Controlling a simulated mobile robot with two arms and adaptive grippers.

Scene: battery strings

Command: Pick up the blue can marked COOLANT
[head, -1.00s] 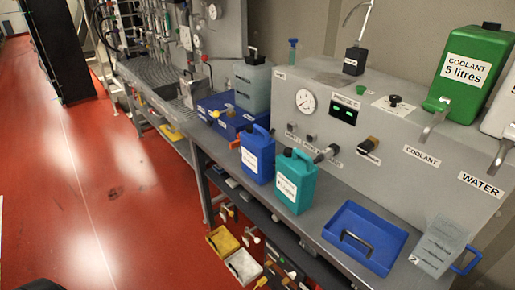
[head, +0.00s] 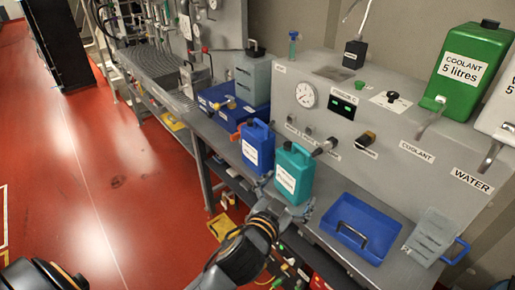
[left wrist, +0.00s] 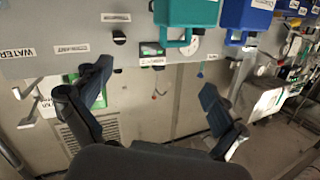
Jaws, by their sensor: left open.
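The blue can (head: 257,147) stands upright on the grey bench; its white label is too small to read. A teal can (head: 293,172) stands upright just to its right, also with a white label. My left gripper (head: 285,210) is open and empty at the bench's front edge, just below the teal can. In the left wrist view, the open fingers (left wrist: 156,80) show with nothing between them. The teal can (left wrist: 190,15) and the blue can (left wrist: 245,15) are cut off at that view's top edge, beyond the fingertips. My right gripper is not in view.
A blue tray (head: 322,226) lies right of the cans, with a clear jug (head: 432,237) beyond it. A panel with a gauge (head: 306,95) and taps stands behind. A green can (head: 468,72) sits on top. Blue crates (head: 215,97) stand to the left.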

